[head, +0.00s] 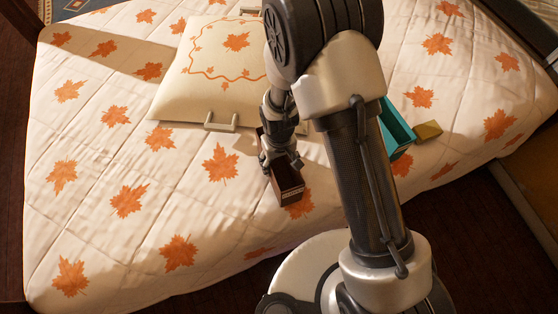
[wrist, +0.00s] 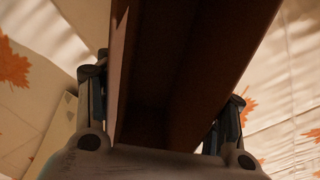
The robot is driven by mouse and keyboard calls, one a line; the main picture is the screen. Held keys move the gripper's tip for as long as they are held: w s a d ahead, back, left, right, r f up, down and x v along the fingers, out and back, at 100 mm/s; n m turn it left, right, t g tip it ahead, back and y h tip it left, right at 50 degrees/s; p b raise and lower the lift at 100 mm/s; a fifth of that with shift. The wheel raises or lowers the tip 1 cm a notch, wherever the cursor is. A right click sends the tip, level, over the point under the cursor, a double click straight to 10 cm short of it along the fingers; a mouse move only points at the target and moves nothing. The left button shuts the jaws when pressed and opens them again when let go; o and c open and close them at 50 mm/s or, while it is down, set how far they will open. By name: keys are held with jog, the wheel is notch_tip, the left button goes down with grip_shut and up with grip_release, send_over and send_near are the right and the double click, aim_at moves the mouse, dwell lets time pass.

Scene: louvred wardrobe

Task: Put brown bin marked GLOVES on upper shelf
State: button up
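The brown bin (head: 289,186) is a long, narrow, open box over the quilted bed in the head view. A small pale marking shows on its near end, too small to read. My gripper (head: 281,160) is at the bin, with its fingers on both sides. In the wrist view the bin (wrist: 180,70) runs between the two fingers (wrist: 162,115), which look closed against its outer walls. I cannot tell whether the bin rests on the quilt or hangs just above it. No upper shelf shows in either view.
The quilt (head: 110,220) at left is clear.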

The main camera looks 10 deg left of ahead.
jog(key=o, duration=0.4)
notch_tip(320, 180, up, 12)
jog(key=p, duration=0.4)
jog(key=shift+r, duration=0.2)
